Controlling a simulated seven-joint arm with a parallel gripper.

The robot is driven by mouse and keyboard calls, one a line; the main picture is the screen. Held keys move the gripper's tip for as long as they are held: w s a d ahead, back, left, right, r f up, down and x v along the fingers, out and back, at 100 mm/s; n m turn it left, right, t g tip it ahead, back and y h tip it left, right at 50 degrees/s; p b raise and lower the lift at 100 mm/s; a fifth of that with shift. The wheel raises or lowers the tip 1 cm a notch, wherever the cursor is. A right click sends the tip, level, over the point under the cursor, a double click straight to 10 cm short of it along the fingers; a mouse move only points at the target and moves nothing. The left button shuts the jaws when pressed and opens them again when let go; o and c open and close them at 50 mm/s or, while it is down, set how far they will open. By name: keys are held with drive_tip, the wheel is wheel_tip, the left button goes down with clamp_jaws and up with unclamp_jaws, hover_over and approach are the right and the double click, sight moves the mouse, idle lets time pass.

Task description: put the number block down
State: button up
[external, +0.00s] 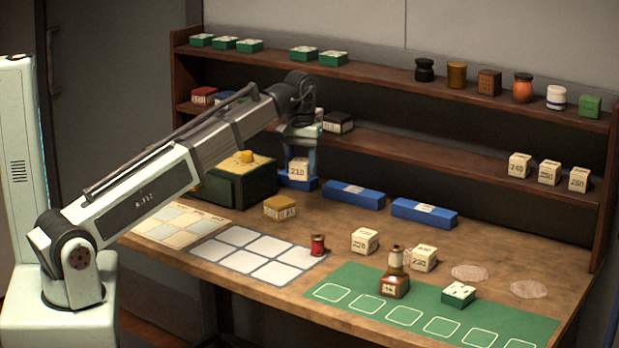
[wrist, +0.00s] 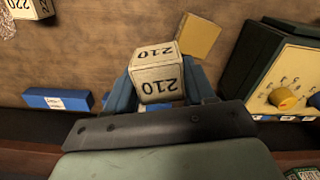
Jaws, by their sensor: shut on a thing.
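The cream number block marked 210 (external: 298,170) is between the fingers of my gripper (external: 300,158), which is shut on it. In the wrist view, the block (wrist: 157,82) shows 210 on two faces, with a blue finger on each side. The block appears held above the back of the table, beside the dark green box (external: 240,186). In the external view a blue piece (external: 298,184) shows just below it; whether they touch I cannot tell.
A yellow block (external: 280,209) lies nearby on the table. Two blue bars (external: 354,195) (external: 424,212) lie along the back. Other number blocks (external: 365,240) (external: 520,165) stand on the table and shelf. A white-celled mat (external: 245,254) and green mat (external: 335,291) lie in front.

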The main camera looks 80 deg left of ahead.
wheel_tip(320, 180, up, 2)
hover_over(280, 200)
drive_tip(key=w, duration=0.1)
drive_tip(key=shift+s+d+f+m, duration=0.15)
drive_tip(key=shift+f+m, duration=0.35)
drive_tip(key=shift+f, duration=1.05)
drive_tip(key=shift+s+a+f+m, duration=0.15)
drive_tip(key=shift+f+m, duration=0.35)
drive_tip(key=shift+f, duration=1.1)
drive_tip(key=shift+s+d+f+m, duration=0.15)
drive_tip(key=shift+f+m, duration=0.35)
drive_tip(key=shift+f, duration=1.05)
drive_tip(key=o, duration=1)
drive_tip(key=shift+f, duration=0.1)
wheel_tip(280, 200, up, 12)
drive_tip(key=shift+r, duration=0.15)
